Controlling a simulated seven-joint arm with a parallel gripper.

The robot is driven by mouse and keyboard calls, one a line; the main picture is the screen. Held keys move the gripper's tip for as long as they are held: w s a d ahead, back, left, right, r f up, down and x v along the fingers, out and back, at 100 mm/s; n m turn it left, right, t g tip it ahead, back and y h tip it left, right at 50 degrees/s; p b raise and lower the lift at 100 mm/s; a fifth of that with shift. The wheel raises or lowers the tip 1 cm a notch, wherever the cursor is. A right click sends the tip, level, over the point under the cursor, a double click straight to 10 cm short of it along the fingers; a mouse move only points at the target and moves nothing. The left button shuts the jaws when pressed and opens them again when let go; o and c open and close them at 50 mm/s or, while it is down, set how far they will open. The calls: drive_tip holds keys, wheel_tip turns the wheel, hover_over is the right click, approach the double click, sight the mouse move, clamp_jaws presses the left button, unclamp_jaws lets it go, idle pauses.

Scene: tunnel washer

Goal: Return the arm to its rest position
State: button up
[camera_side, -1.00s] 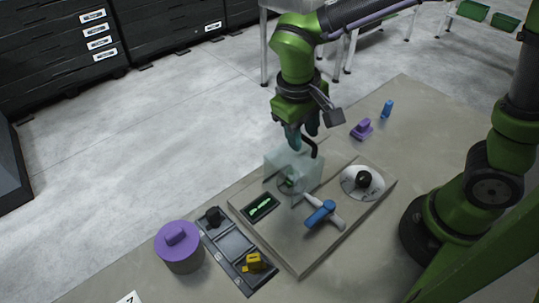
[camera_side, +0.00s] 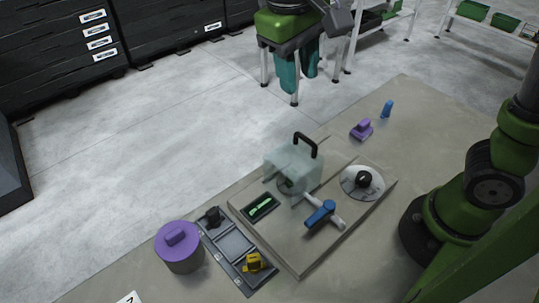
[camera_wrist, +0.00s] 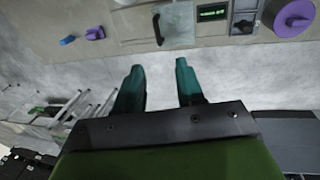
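My gripper (camera_side: 297,72) is at the top of the side view, high above and apart from the work board. Its two teal fingers are spread with a gap between them and nothing in it; the wrist view also shows the empty gap (camera_wrist: 160,75). The clear cover (camera_side: 293,165) with a black handle (camera_side: 306,145) stands on the grey board (camera_side: 300,255). In the wrist view the black handle (camera_wrist: 158,29) is at the top middle, beyond the fingertips. Most of my upper arm is outside the side view.
The board also carries a green display (camera_side: 261,207), a blue-handled valve (camera_side: 320,213) and a black-knobbed dial (camera_side: 363,181). A purple-lidded pot (camera_side: 179,247) and a compartment tray (camera_side: 235,246) stand left. Purple (camera_side: 361,129) and blue (camera_side: 387,109) objects lie behind. Air around my gripper is clear.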

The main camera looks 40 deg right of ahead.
drive_tip(key=shift+a+r, duration=0.2)
drive_tip(key=shift+r, duration=0.85)
drive_tip(key=shift+w, duration=0.1)
drive_tip(key=s+d+f+m+t+y, duration=0.2)
drive_tip(key=s+d+f+t, duration=0.1)
drive_tip(key=d, duration=0.3)
drive_tip(key=s+d+f+m+t+y, duration=0.2)
drive_tip(key=s+d+f+t, duration=0.1)
drive_tip(key=d, duration=0.4)
drive_tip(key=shift+s+f+t, duration=0.25)
drive_tip(key=shift+f+t, duration=0.25)
drive_tip(key=shift+t, duration=0.1)
